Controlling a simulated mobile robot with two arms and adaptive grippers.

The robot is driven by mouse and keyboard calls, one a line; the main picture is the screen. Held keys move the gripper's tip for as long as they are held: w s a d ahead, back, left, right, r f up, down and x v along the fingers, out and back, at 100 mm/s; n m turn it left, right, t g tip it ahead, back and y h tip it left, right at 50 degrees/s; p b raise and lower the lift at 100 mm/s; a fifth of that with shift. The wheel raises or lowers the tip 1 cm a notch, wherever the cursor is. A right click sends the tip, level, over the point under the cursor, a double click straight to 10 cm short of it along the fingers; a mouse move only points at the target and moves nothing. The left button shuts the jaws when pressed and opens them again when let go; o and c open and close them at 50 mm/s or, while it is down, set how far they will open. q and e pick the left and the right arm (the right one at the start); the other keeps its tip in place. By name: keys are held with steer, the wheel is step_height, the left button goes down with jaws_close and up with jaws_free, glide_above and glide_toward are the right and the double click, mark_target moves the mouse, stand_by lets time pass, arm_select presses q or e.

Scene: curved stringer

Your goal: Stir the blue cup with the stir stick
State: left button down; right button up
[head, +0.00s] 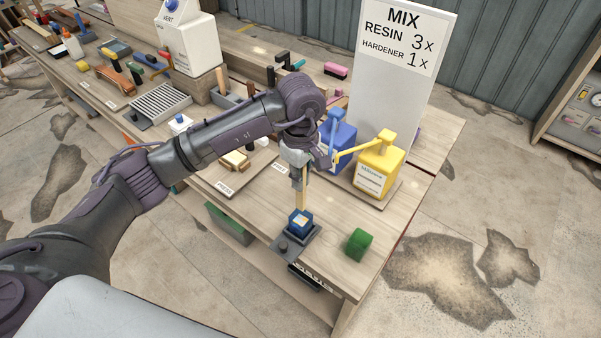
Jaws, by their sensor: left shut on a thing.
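The blue cup (300,226) stands on a small dark tray (310,243) near the front edge of the bench. My left gripper (300,183) is above the cup, pointing down, and is shut on the wooden stir stick (301,200). The stick is roughly upright, and its lower end reaches the cup's opening; how deep it goes is hard to tell. Something pale shows inside the cup. My right gripper is not in view.
A green block (357,244) lies right of the cup. Behind stand a yellow pump container (379,168), a blue pump container (338,143) and a white mix sign (400,70). Tools and a grey rack (160,103) fill the bench's left part.

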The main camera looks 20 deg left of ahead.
mark_target(300, 208)
arm_select(q)
step_height(300, 208, down, 2)
steer(key=shift+f+b, duration=0.15)
steer(key=shift+b, duration=0.3)
step_height(300, 208, down, 4)
steer(key=b, duration=0.3)
steer(key=shift+r, duration=0.25)
step_height(300, 208, down, 4)
steer(key=b, duration=0.4)
steer(key=shift+f+b, duration=0.25)
steer(key=shift+b, duration=0.1)
